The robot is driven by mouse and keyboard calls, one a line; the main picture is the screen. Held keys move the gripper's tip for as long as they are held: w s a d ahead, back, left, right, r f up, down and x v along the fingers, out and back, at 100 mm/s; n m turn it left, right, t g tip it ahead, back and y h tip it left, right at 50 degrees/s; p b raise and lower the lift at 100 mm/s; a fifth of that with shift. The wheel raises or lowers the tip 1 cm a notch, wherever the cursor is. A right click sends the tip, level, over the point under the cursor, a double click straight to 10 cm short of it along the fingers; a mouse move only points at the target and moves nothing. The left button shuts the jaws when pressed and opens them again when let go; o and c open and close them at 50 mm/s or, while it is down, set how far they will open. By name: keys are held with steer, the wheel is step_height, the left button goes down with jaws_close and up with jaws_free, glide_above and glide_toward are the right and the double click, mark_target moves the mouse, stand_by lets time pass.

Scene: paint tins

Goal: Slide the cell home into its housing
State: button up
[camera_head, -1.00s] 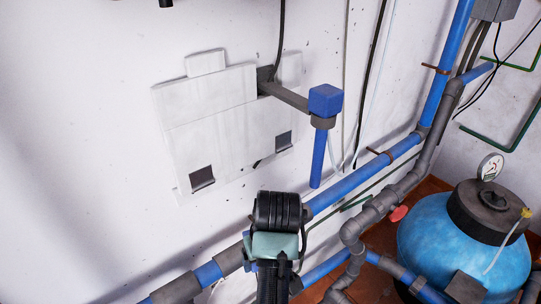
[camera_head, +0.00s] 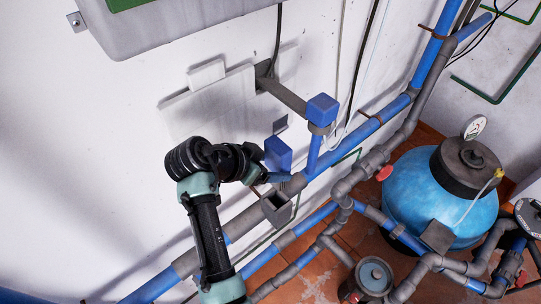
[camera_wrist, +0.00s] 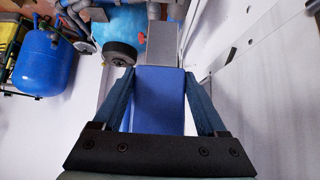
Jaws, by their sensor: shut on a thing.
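The cell appears to be a blue block (camera_head: 278,152), held upright between the fingers of my gripper (camera_head: 276,176). In the wrist view the blue block (camera_wrist: 158,95) fills the gap between both dark blue fingers of my gripper (camera_wrist: 160,74). A grey open-topped box (camera_head: 278,210), which looks like the housing, sits just below the block by the wall pipe. The block looks above and apart from it; the exact gap is unclear. A grey box-like shape (camera_wrist: 163,42) shows beyond the block in the wrist view. The inside of the box is mostly hidden.
A second blue block (camera_head: 323,108) tops a blue pipe on a grey wall bracket (camera_head: 283,95), close to the right. Blue and grey pipes (camera_head: 385,118) run along the wall. A blue tank (camera_head: 425,205) stands right. A grey cabinet (camera_head: 170,22) hangs above.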

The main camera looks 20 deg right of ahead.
steer(key=shift+s+r, duration=0.15)
step_height(320, 180, down, 6)
steer(key=b, duration=0.4)
steer(key=shift+b, duration=0.3)
steer(key=shift+f, duration=3.8)
stand_by(3.1)
